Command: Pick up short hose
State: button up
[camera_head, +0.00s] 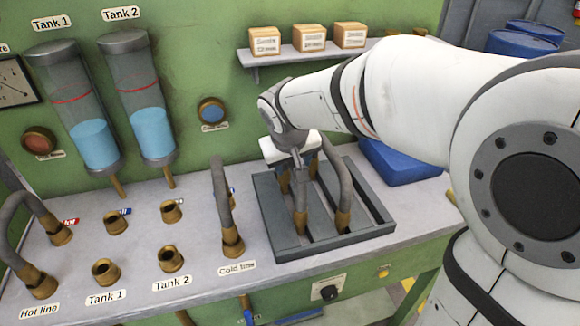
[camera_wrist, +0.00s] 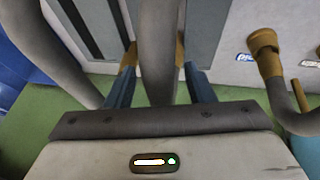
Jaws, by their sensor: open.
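Two grey hoses with brass ends stand in the dark grey tray (camera_head: 379,229). The nearer hose (camera_head: 300,190) is under my gripper (camera_head: 298,160), and the other hose (camera_head: 336,172) arches just to its right. I cannot tell for sure which is the short one. In the wrist view my gripper (camera_wrist: 160,78) is open, with its blue fingers on either side of a grey hose (camera_wrist: 160,45). Whether they touch it is unclear. Another grey hose (camera_wrist: 50,52) passes on the left there. My wrist hides part of the hose tops in the head view.
A hose on the cold line fitting (camera_head: 226,205) stands just left of the tray, and another hose (camera_head: 20,240) is at the far left. Several empty brass fittings (camera_head: 171,258) stand between them. A blue bin (camera_head: 400,163) is behind the tray. A shelf (camera_head: 290,58) with boxes hangs above.

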jog(key=shift+w+f, duration=0.2)
jog(key=shift+f, duration=0.25)
grip_shut()
